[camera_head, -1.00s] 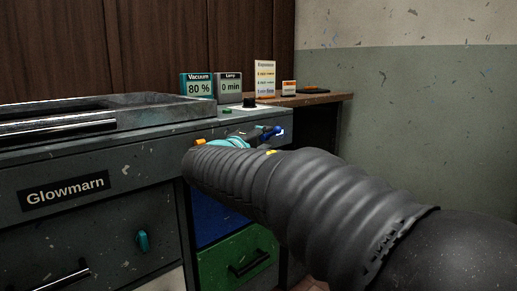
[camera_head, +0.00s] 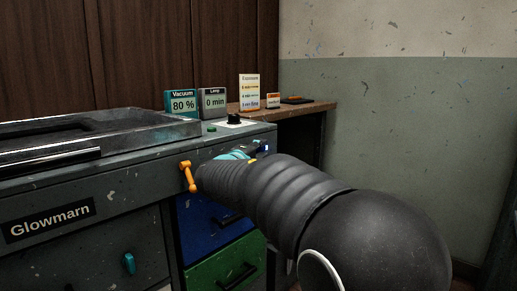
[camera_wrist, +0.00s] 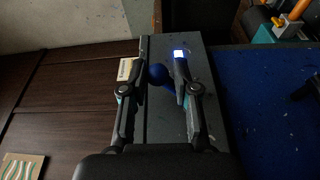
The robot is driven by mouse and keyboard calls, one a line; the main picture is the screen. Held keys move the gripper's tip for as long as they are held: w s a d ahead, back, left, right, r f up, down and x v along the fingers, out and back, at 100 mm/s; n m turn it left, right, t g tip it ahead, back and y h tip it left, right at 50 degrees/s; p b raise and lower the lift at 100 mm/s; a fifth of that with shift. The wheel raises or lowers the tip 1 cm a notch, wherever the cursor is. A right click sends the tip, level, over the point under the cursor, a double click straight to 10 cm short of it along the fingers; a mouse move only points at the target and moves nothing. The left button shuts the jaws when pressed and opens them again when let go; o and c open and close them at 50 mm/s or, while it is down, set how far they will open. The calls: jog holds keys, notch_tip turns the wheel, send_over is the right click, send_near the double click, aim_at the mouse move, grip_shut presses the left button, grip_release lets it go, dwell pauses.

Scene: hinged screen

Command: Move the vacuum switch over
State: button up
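A lever with a dark blue ball knob (camera_wrist: 157,73), which looks like the vacuum switch, shows in the wrist view over the grey cabinet face. My gripper (camera_wrist: 160,66) is open there, with one finger on each side of the knob. I cannot tell whether either finger touches it. A small bright bluish-white square (camera_wrist: 179,54) shows at the right fingertip. In the head view my gripper (camera_head: 257,147) is at the right end of the grey cabinet (camera_head: 130,175), mostly hidden by my arm. The Vacuum display (camera_head: 182,102) on top reads 80 %.
An orange lever (camera_head: 188,176) sticks out of the cabinet front beside my arm. A Lamp display (camera_head: 213,102) reads 0 min. A black knob (camera_head: 234,119) and green button (camera_head: 212,128) are on top. Blue (camera_head: 208,225) and green (camera_head: 226,264) drawers lie below. The right wall side is open.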

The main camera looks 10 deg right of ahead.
jog(key=shift+a, duration=0.1)
jog(key=shift+s+f+b, duration=0.35)
jog(key=shift+f+b, duration=0.35)
jog(key=shift+b, duration=0.55)
jog(key=shift+c, duration=0.5)
jog(key=shift+f, duration=0.1)
jog(key=shift+s+d+f+b, duration=0.1)
jog(key=shift+d+f+b, duration=0.15)
jog(key=shift+f+b, duration=0.65)
jog(key=shift+r, duration=0.1)
